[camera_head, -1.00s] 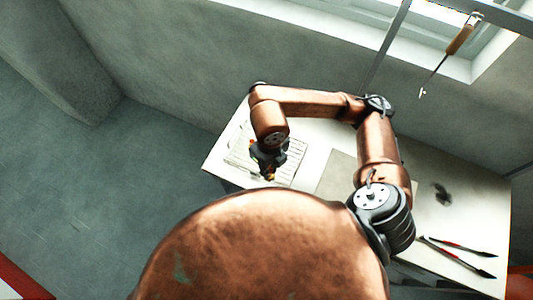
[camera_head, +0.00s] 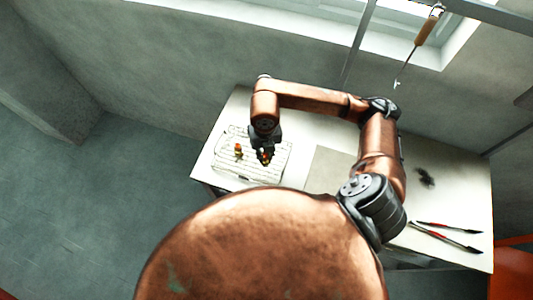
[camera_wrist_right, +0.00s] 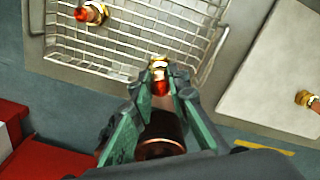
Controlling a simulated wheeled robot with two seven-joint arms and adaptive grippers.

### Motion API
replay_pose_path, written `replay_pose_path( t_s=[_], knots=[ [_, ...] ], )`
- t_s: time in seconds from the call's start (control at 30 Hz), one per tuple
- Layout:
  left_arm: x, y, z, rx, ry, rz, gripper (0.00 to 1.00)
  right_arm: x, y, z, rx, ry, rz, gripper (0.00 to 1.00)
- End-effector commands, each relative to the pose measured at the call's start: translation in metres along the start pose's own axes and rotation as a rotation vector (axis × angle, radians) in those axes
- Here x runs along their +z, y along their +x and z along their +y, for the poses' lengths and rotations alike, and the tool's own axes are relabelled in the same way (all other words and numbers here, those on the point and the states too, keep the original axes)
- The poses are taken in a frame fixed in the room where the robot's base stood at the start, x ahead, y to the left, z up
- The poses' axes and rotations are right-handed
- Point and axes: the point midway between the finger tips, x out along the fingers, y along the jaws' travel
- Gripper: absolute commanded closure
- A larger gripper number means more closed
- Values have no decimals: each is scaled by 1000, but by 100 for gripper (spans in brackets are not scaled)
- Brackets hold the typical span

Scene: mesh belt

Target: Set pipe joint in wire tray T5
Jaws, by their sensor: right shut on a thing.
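My right gripper (camera_head: 266,160) is shut on a pipe joint with a brass collar and red end, which also shows between the green-padded fingers in the right wrist view (camera_wrist_right: 159,78). It is over the right part of a wire tray (camera_head: 226,170). In the wrist view, the held joint's tip overlaps the tray's near mesh wall (camera_wrist_right: 95,62); I cannot tell whether it touches. A second red-and-brass pipe joint (camera_head: 238,150) is in the left part of the tray, also seen in the wrist view (camera_wrist_right: 93,14). My left gripper is not in view. No T5 label is legible.
The tray is on a pale table (camera_head: 460,205). A grey flat board (camera_head: 325,170) lies right of it; a brass piece (camera_wrist_right: 306,99) shows there in the wrist view. Red-handled tools (camera_head: 445,235) and a small dark object (camera_head: 426,177) lie further right.

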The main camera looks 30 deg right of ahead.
Motion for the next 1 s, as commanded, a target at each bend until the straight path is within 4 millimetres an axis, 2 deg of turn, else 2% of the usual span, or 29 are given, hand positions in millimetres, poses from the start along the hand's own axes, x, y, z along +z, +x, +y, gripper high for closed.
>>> replay_pose_path(
  t_s=[0.1,0.23,0.43,0.67,1.0],
  knots=[
    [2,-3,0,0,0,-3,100,13,19,-7,-1,3,2,100],
    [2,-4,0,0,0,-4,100,22,30,-10,0,0,1,100],
    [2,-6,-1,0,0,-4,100,29,40,-14,0,0,2,100],
    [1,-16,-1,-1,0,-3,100,31,70,-15,1,-1,2,100],
    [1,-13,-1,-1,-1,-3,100,32,76,-15,0,-2,-1,100]
  ],
)
